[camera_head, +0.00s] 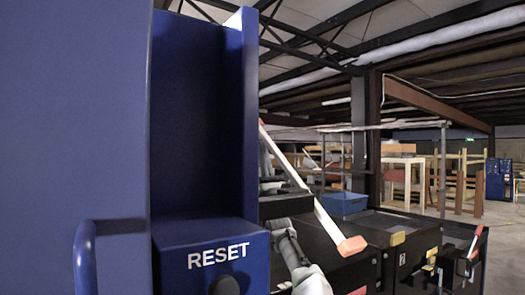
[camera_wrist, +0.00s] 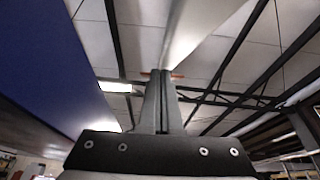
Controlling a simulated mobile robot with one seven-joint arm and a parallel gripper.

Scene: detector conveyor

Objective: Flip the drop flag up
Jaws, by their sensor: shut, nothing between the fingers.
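A long white bar (camera_head: 318,208) with an orange-red end block (camera_head: 352,246) slants down to the right beside the blue machine in the head view. I take it for the drop flag. In the wrist view, my gripper (camera_wrist: 161,74) is shut with its fingers together and empty. A pale bar (camera_wrist: 194,30), probably the same flag, runs up and away just beyond the fingertips. An orange strip shows on both sides of the tips. I cannot tell whether they touch it. In the head view, grey and white parts of my arm show below the bar; my fingers cannot be made out.
A blue cabinet (camera_head: 200,120) with a RESET box (camera_head: 212,252) and a handle (camera_head: 86,255) fills the left. Black conveyor units (camera_head: 405,240) and a second small flag (camera_head: 474,243) stand at the right. A blue box (camera_head: 344,203) sits behind the bar.

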